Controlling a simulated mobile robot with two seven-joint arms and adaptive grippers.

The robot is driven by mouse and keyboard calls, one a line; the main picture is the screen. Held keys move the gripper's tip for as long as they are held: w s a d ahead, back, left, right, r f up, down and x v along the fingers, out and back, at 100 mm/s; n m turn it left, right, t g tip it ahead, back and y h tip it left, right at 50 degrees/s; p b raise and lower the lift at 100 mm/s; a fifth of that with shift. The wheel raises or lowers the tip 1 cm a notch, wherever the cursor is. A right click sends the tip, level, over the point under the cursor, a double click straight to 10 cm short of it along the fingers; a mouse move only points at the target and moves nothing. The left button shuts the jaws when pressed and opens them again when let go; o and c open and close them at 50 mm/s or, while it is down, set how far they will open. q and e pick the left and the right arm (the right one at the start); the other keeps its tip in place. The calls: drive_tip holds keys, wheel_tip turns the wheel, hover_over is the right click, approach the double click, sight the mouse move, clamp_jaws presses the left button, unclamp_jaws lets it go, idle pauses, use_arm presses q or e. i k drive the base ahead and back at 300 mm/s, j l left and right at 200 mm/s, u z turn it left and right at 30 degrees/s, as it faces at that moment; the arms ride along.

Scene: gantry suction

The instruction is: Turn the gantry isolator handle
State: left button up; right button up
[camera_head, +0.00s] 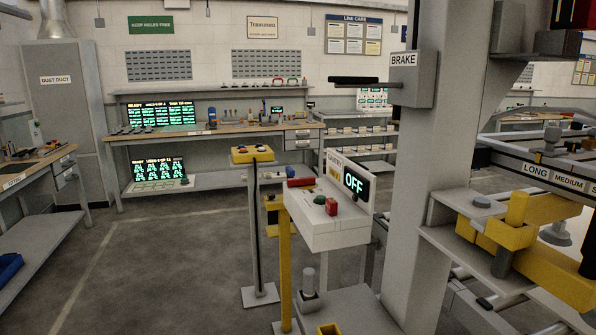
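A white control box (327,230) stands on a post near the middle, with a small sign reading GANTRY and a dark display (356,184) showing OFF in white-green letters. A red bar (301,182) lies level at the box's back left; it may be the isolator handle, but I cannot tell for sure. A red block-like knob (331,206) and a dark green button (320,199) sit on the sloping top. Neither of my grippers shows in the head view, and nothing is seen touching the box.
A grey column (408,210) rises right of the box, carrying a BRAKE plate (404,60) with a dark lever (353,80). Yellow gantry parts (540,255) and a labelled rail (540,172) fill the right. A yellow-topped stand (252,154) is left of the box. Floor at left is clear.

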sight(300, 181)
drive_tip(key=i+j, duration=0.55)
drive_tip(key=i, duration=0.2)
drive_tip(key=i+j+z, duration=0.15)
drive_tip(key=i+j, duration=0.35)
drive_tip(key=i, duration=0.25)
